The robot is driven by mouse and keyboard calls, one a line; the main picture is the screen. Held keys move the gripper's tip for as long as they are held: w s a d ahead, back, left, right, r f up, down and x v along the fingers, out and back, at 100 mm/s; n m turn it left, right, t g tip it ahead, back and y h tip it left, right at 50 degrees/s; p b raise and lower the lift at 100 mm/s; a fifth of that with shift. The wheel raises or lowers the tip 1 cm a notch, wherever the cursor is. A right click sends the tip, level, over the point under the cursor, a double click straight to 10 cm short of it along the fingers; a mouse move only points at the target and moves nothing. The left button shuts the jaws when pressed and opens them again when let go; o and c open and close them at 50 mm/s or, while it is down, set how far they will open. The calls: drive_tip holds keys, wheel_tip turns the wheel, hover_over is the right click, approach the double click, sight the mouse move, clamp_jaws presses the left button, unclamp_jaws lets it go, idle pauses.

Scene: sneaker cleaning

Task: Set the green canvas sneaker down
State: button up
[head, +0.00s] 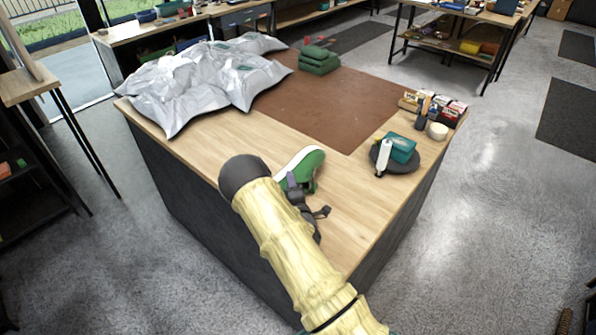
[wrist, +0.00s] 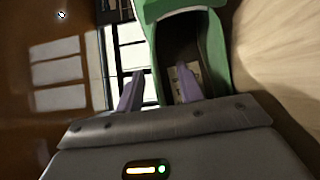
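The green canvas sneaker (head: 307,170) has a white sole that shows along its upper left side. It looks tilted, over the near part of the wooden worktable. My gripper (head: 290,182) is at its near end, partly hidden behind my arm. In the wrist view, one purple finger of my gripper (wrist: 160,85) is outside the sneaker (wrist: 218,60) and the other is inside its dark opening. The sneaker's side wall lies between them. Whether the sole touches the tabletop cannot be made out.
The wooden worktable (head: 345,215) has bare room right of the sneaker. A brown mat (head: 335,105) lies behind, with folded green cloths (head: 318,60). Silver bags (head: 205,80) cover the back left. A dark round tray (head: 405,162) with a teal item and white bottle is at right.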

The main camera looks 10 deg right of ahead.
drive_tip(key=shift+w, duration=0.1)
idle(0.4)
clamp_jaws()
drive_tip(key=shift+r, duration=0.1)
wheel_tip(320, 180, up, 10)
drive_tip(key=shift+f+b, duration=0.1)
drive_tip(key=shift+b, duration=0.95)
